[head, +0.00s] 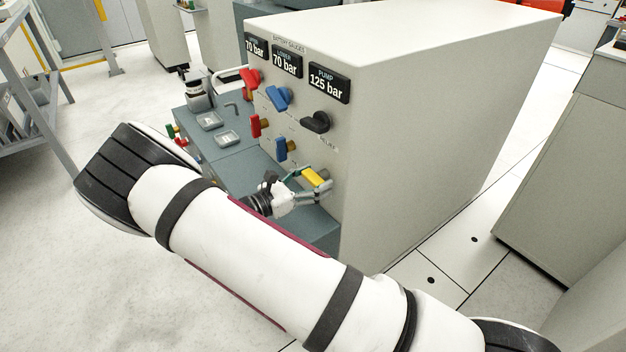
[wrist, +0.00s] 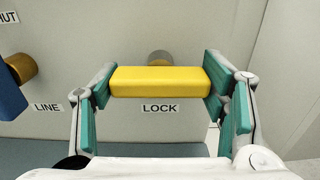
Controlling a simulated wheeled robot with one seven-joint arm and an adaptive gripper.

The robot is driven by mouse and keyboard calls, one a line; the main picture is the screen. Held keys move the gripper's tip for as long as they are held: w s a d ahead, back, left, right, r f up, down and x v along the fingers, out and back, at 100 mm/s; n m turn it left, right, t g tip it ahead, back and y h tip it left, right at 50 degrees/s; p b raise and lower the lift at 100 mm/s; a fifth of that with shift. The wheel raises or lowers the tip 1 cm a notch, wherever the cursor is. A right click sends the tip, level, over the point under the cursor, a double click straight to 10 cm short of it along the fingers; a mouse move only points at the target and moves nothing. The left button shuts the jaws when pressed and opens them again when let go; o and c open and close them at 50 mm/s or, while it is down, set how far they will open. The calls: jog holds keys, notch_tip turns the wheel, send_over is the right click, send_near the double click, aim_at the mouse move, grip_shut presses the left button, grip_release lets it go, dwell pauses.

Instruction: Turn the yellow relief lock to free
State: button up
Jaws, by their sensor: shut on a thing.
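The yellow relief lock (wrist: 160,81) is a bar-shaped handle on a round stub on the pale panel, above a LOCK label (wrist: 160,108). The bar lies level across the wrist view. My gripper (wrist: 158,84) is shut on it, with a teal-padded finger at each end of the bar. In the head view the yellow lock (head: 314,177) shows low on the cabinet's front panel, between the fingers of my gripper (head: 312,182). My arm crosses the foreground and hides part of the floor and bench.
Above the lock are a black knob (head: 316,122), red and blue handles, and gauges reading 70, 70 and 125 bar. A blue handle (wrist: 10,92) is at the left of the wrist view, near a LINE label. A grey-blue bench (head: 205,135) with trays stands left of the panel.

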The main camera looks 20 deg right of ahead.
jog(key=shift+m, duration=0.3)
jog(key=m, duration=0.3)
jog(key=shift+m+p, duration=0.3)
jog(key=m, duration=0.4)
jog(key=shift+m, duration=0.3)
jog(key=m, duration=0.4)
jog(key=shift+p, duration=0.4)
jog(key=shift+m, duration=2.5)
jog(key=o, duration=1.2)
jog(key=shift+c, duration=0.2)
